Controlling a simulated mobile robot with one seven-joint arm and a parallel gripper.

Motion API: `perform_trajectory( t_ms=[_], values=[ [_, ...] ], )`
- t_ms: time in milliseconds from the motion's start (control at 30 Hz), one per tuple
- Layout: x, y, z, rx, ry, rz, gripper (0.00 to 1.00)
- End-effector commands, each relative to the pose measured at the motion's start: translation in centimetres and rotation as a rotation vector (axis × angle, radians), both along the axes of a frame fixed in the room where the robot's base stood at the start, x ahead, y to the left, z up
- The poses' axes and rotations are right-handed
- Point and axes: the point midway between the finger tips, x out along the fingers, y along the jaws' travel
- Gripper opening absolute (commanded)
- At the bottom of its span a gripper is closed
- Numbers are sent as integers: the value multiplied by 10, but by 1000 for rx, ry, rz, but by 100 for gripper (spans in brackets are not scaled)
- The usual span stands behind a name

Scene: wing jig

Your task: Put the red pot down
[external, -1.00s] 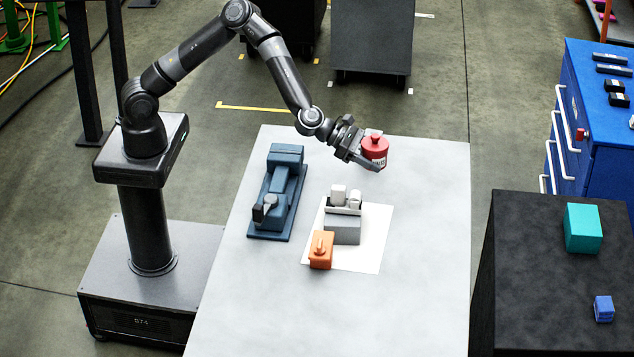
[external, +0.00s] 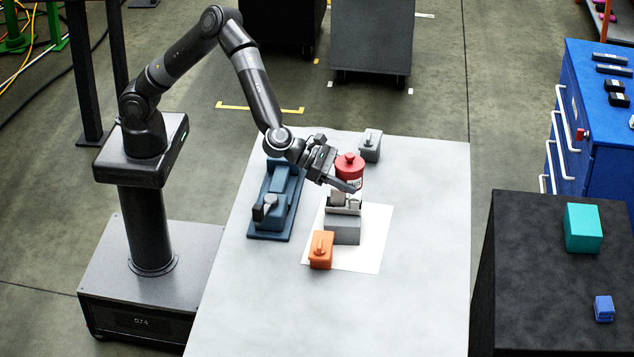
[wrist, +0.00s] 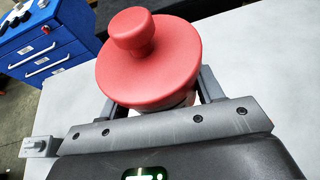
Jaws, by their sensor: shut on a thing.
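The red pot (external: 349,163) has a round lid with a knob and a label on its side. My gripper (external: 350,184) is shut on the pot's body below the lid. In the external view the pot is upright, over or just behind the small rack with white pieces (external: 343,208) on the white sheet (external: 376,243). I cannot tell whether its bottom touches anything. In the wrist view the red pot's lid (wrist: 148,65) fills the middle, with a gripper finger on either side; its base is hidden.
A grey block (external: 342,232) and an orange box (external: 321,250) stand at the sheet's front. A blue vise-like fixture (external: 276,205) is to the left. A grey box with a knob (external: 370,146) stands at the back. The table's right and front are clear.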

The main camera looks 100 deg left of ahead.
Motion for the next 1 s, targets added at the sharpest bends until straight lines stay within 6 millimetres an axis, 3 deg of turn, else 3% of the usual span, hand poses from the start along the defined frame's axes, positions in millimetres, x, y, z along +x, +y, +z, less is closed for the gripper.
perform_trajectory(
  t_ms=[100, 500, 800, 1000],
  values=[
    [-19, -35, 0, 1, -3, 5, 34],
    [-93, -128, 1, 1, -3, 49, 34],
    [-163, -188, 9, 0, -3, 81, 34],
    [-208, -217, 15, 0, -3, 100, 34]
  ],
)
